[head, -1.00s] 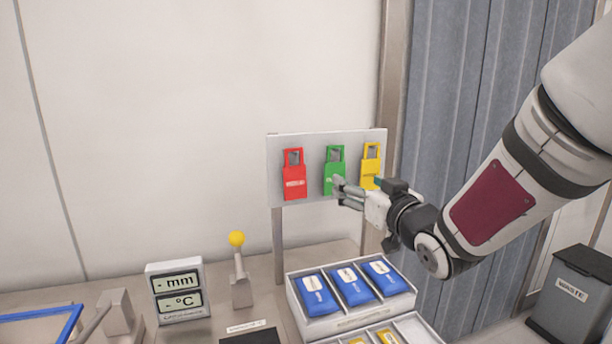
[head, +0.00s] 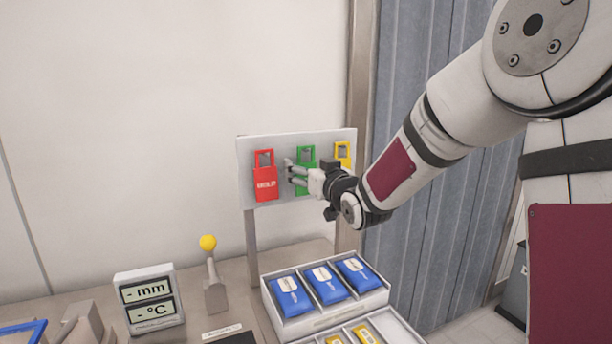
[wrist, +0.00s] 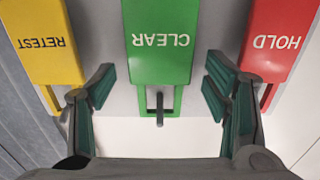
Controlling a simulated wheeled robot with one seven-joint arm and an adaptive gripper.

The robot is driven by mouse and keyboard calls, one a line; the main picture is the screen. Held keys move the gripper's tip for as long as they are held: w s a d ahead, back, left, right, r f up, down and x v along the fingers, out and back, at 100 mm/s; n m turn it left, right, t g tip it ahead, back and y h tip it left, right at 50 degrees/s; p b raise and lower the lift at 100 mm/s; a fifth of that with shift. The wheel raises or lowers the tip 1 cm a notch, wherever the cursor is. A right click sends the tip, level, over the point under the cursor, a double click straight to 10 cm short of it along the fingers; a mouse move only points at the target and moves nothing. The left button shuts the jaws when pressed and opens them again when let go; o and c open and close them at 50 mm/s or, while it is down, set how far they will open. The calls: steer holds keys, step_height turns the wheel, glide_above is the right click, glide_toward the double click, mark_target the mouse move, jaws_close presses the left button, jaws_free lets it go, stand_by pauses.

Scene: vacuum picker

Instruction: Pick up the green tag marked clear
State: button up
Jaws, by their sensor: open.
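The green tag marked CLEAR (wrist: 158,45) hangs from a peg on a white board, between the red and yellow tags. In the head view the green tag (head: 306,163) is partly hidden behind my gripper (head: 289,173). In the wrist view my gripper (wrist: 158,92) is open and empty. Its two fingers stand on either side of the green tag's lower part in the picture, with a gap on each side. The tag's loop and the dark peg (wrist: 159,108) show between the fingers. The fingers do not visibly touch the tag.
The red HOLD tag (head: 265,180) and yellow RETEST tag (wrist: 47,40) hang close beside the fingers. The white board (head: 246,160) stands on posts. Below are a tray (head: 285,325) of blue packets, a yellow-knobbed lever (head: 209,243) and a display (head: 150,300).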

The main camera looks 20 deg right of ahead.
steer(key=c, duration=1.1)
steer(key=shift+r, duration=0.1)
